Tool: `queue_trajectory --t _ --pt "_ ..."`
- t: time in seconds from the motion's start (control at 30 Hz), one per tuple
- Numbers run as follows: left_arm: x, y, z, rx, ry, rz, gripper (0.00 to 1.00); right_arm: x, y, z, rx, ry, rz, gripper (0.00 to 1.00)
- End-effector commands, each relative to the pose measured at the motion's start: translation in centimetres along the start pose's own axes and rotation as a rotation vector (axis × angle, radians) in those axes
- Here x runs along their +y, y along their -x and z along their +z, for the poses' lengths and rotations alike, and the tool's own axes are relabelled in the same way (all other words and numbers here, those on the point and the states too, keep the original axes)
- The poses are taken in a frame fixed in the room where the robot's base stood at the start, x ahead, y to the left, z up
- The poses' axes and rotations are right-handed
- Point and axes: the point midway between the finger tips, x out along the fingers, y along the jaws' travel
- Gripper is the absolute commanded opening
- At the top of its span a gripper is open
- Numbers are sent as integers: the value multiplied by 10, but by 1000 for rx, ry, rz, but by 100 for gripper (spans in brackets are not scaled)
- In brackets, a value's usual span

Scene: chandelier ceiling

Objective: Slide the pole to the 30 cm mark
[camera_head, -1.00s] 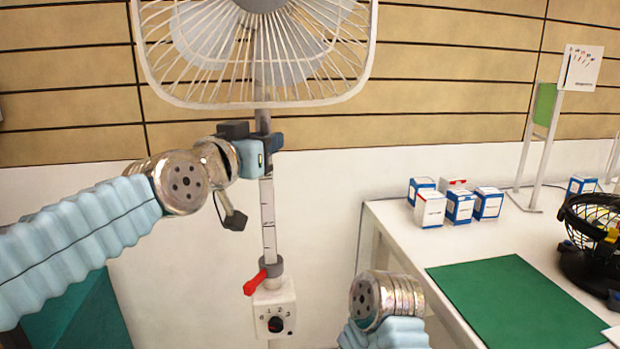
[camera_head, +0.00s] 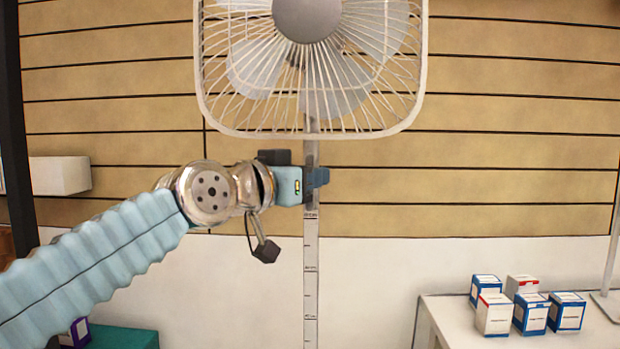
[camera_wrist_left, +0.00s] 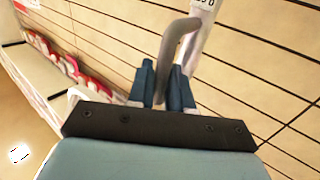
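The fan (camera_head: 310,65) stands upright with its caged head at top centre in the head view. Its grey upper pole (camera_head: 311,152) runs down from the head into a white lower tube (camera_head: 310,270) with dark scale marks, too small to read surely. My left gripper (camera_head: 314,182) is at the grey pole just above the tube's top. In the left wrist view, my left gripper's blue fingers (camera_wrist_left: 165,88) are on both sides of a grey pole piece (camera_wrist_left: 172,55) and appear closed on it. A white marked part (camera_wrist_left: 204,8) shows beyond. My right gripper is out of view.
A white table (camera_head: 455,325) at the lower right carries several small blue-and-white boxes (camera_head: 530,312). A slatted wood wall (camera_head: 520,150) is behind the fan. A teal box (camera_head: 125,340) is at lower left. Space around the pole is clear.

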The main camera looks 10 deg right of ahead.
Motion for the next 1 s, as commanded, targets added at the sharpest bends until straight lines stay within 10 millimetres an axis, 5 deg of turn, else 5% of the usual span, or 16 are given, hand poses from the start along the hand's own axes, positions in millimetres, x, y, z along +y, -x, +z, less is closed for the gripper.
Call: queue_trajectory --t 0.1,0.67,1.0 --pt "-1 3 -9 22 0 -4 35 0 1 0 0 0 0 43" --pt "-1 4 -4 13 0 -3 35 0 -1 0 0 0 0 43" --pt "-2 69 -1 17 -1 -6 35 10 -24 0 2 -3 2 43"
